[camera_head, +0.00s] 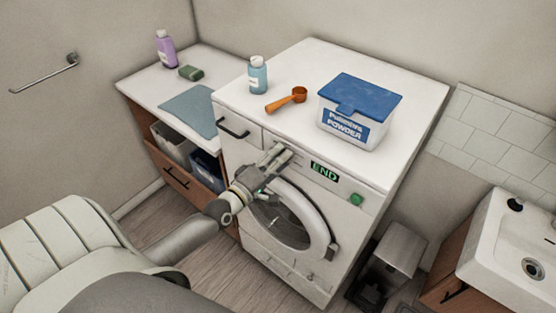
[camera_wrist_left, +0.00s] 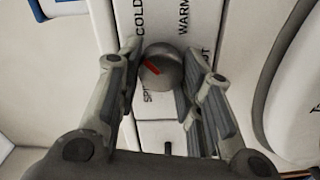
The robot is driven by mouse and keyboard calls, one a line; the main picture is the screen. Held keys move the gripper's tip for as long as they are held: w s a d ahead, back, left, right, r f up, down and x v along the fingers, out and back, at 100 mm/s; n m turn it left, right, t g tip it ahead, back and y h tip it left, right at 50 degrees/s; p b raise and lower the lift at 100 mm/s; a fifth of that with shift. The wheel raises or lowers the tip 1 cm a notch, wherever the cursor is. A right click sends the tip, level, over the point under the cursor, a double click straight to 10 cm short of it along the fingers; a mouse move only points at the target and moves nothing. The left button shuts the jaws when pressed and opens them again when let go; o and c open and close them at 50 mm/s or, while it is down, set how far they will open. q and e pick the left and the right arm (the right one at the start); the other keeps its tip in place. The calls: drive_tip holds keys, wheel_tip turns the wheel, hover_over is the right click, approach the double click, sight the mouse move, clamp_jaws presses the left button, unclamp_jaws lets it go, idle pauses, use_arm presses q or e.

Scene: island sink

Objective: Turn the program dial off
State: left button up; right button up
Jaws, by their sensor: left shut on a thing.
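The washing machine (camera_head: 265,228) has a round door and a front panel with a display (camera_head: 324,171) reading END. In the left wrist view, the round grey program dial (camera_wrist_left: 168,72) has a slanted red mark on its face. Labels COLD, WARM and a partly hidden SPIN stand around it. My left gripper (camera_head: 278,154) is at the left part of the panel and hides the dial in the head view. In the wrist view its fingers (camera_wrist_left: 160,62) are closed on the dial from both sides. My right gripper is in neither view.
On the machine top stand a washing powder box (camera_head: 352,112), an orange scoop (camera_head: 288,99) and a teal bottle (camera_head: 258,75). A green button (camera_head: 356,199) sits right of the display. A bin (camera_head: 397,250) and sink (camera_head: 515,245) are at the right.

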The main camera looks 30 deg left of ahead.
use_arm(q)
drive_tip(key=shift+d+f+n+b, duration=0.15)
drive_tip(key=shift+n+b, duration=0.55)
drive_tip(key=shift+n, duration=1.6)
drive_tip(key=shift+a+f+n+b, duration=0.15)
drive_tip(key=shift+n+b, duration=0.5)
drive_tip(key=shift+n, duration=1.65)
drive_tip(key=shift+d, duration=0.1)
drive_tip(key=o, duration=1)
drive_tip(key=shift+r, duration=0.1)
drive_tip(key=shift+o, duration=0.2)
drive_tip(key=s+a, duration=0.1)
drive_tip(key=s, duration=1.1)
